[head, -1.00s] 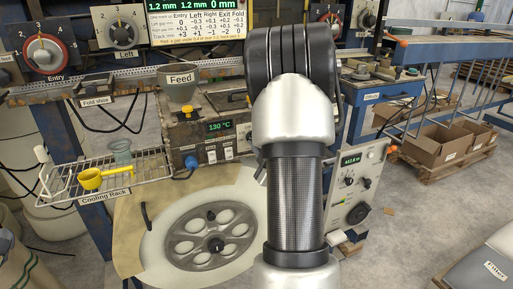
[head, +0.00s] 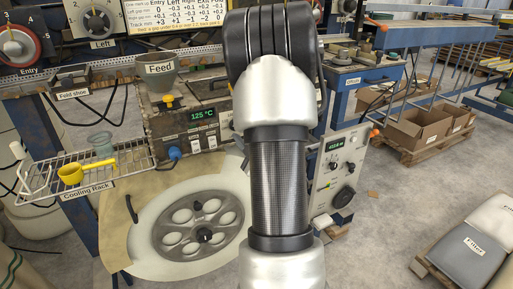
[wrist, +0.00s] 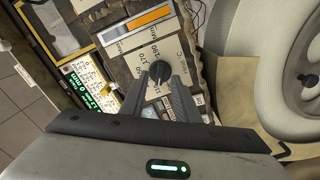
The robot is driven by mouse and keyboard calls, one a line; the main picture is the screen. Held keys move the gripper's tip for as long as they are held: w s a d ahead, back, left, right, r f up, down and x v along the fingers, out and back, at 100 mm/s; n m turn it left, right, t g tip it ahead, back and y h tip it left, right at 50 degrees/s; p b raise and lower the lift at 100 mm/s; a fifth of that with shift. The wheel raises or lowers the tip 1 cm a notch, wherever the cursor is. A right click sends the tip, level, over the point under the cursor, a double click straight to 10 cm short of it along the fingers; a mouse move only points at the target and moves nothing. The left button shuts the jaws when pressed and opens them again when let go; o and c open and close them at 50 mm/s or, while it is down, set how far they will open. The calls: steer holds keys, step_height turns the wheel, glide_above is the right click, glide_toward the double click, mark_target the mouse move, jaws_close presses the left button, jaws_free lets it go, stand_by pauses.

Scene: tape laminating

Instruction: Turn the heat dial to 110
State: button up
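The heat dial (wrist: 160,70) is a dark round knob on the worn control box, with a printed scale around it whose numbers include 150, 170 and 190. My gripper (wrist: 158,76) has one finger on each side of the knob, and the fingertips appear to touch it. In the head view my arm hides the dial and the gripper. The green display (head: 204,115) on the control box reads 125 °C.
The feed funnel (head: 162,77) stands on the control box. A round spoked wheel plate (head: 199,226) lies in front. A grey panel with knobs (head: 338,165) stands right of my arm.

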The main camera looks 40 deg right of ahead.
steer(key=p+v, duration=1.2)
steer(key=v, duration=0.4)
steer(key=shift+p, duration=0.35)
steer(key=shift+d, duration=0.1)
